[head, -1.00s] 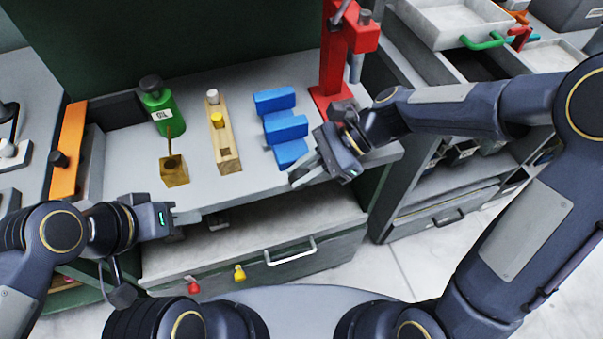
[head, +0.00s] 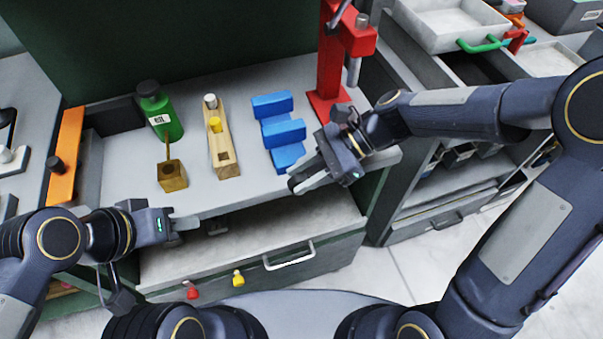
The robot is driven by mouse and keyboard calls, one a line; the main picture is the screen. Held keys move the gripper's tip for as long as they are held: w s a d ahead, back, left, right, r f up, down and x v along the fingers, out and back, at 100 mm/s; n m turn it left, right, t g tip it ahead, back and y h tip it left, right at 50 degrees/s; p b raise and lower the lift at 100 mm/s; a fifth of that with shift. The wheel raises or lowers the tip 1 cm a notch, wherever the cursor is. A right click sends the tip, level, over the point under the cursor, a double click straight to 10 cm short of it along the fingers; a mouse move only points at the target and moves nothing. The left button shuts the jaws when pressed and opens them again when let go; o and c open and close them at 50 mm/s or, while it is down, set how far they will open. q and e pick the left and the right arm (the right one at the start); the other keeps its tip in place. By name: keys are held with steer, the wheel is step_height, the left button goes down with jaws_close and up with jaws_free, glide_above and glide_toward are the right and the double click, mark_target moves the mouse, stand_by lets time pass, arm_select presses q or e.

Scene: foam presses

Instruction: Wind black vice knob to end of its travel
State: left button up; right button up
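A blue stepped piece (head: 284,132) with several upright blocks stands on the grey bench; I cannot tell for sure whether it is the vice. A black knob (head: 55,164) sits on an orange bar (head: 68,140) at the left; I see no black knob clearly on the blue piece. My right gripper (head: 300,184) is just right of and in front of the blue piece's near block, by the bench's front edge. My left gripper (head: 185,226) is at the bench's front edge, below the brass block. The finger gaps are too small to judge, and what lies behind the fingers is hidden.
A green bottle (head: 160,112), brass block (head: 172,176) and wooden plane-like block (head: 221,142) stand on the bench. A red press (head: 329,75) stands behind my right gripper. A drawer with a pale handle (head: 289,257) is below. Open trays (head: 450,20) are at the right.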

steer(key=v, duration=0.7)
steer(key=shift+p, duration=0.3)
steer(key=shift+d, duration=0.15)
